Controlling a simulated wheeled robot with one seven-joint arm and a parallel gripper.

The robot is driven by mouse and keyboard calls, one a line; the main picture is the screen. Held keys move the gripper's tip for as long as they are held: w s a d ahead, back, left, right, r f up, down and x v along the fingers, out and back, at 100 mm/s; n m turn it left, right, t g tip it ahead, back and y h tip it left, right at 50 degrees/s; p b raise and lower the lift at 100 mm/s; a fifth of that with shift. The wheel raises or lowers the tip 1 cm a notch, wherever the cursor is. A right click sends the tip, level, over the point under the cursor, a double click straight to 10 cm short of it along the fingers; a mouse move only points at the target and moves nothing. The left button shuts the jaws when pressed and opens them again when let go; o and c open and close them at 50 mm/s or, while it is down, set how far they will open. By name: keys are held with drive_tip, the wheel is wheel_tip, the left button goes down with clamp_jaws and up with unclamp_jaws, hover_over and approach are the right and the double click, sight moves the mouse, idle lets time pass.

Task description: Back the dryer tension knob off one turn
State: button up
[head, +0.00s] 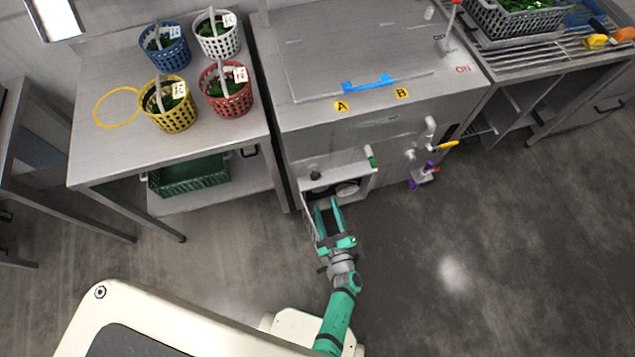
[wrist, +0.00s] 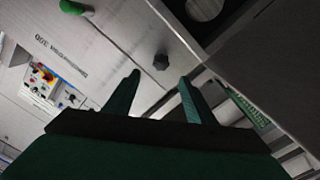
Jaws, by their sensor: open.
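A small dark faceted knob (wrist: 161,62) stands on a grey metal panel in the wrist view, just beyond and between my fingertips. It looks like the tension knob, and a dark knob (head: 315,175) also shows at the open recess low on the machine's front in the head view. My gripper (head: 327,203) is open and empty, reaching toward that recess from the front. In the wrist view my gripper (wrist: 160,76) has its two green fingers apart, with the knob not between them but past their tips.
An open door (head: 308,216) hangs at the recess's left, close beside my gripper. A green handle (head: 370,156) is at the recess's right. Valves and a yellow lever (head: 447,145) project further right. A table with several baskets stands left. The floor at right is clear.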

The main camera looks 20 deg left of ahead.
sight(316, 179)
drive_tip(key=w+a+m, duration=0.2)
drive_tip(key=w, duration=0.1)
drive_tip(key=w+a+m, duration=0.2)
drive_tip(key=w, duration=0.1)
drive_tip(key=w+a+m, duration=0.2)
drive_tip(key=w, duration=0.1)
drive_tip(key=shift+w+a+f, duration=0.15)
drive_tip(key=shift+a+f, duration=0.05)
idle(0.4)
drive_tip(key=c, duration=1)
